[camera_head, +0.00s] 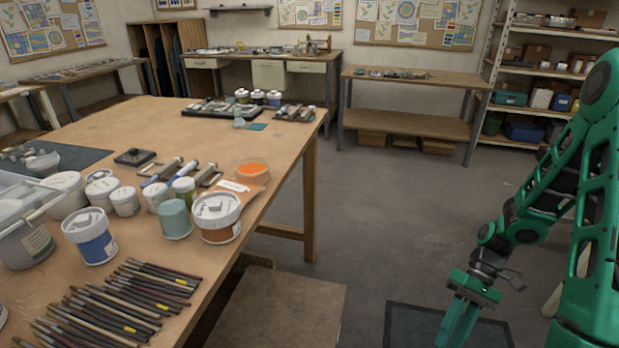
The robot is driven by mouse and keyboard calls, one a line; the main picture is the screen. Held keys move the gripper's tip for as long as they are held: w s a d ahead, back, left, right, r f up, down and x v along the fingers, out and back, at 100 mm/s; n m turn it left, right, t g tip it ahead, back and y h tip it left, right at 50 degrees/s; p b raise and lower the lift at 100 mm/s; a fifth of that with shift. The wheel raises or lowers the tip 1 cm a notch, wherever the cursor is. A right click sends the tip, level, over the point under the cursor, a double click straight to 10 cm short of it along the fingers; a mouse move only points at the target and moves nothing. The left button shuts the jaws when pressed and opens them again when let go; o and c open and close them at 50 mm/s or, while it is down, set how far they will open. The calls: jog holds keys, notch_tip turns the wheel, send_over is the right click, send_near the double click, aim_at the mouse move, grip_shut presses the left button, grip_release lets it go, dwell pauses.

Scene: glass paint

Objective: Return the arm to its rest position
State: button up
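My green arm comes in from the right side of the head view and hangs down over the floor, clear of the worktable (290,140). My gripper (455,335) is at the bottom right, pointing down above a dark floor mat (410,322). Its green fingers run close together and the tips are cut off or hard to see at the bottom edge, so I cannot tell whether they are open or shut. I see no object held in the visible part.
The worktable holds paint tubs (215,216), brushes (125,300) and rollers (165,170). A low wooden surface (280,308) stands between the table and my gripper. Shelves (540,72) are at the back right. The grey floor (390,220) in the middle is clear.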

jog(key=s+d+r+m+t+h, duration=0.2)
jog(key=d+r+m+t+h, duration=0.3)
jog(key=r, duration=0.8)
jog(key=s+d+r+m+t, duration=0.2)
jog(key=s+d+r+m, duration=0.1)
jog(key=s+r, duration=0.5)
notch_tip(320, 180, up, 3)
jog(key=shift+s+d+f+h, duration=0.15)
jog(key=shift+s+f+h, duration=0.05)
jog(key=shift+s+h, duration=0.2)
jog(key=shift+s, duration=0.15)
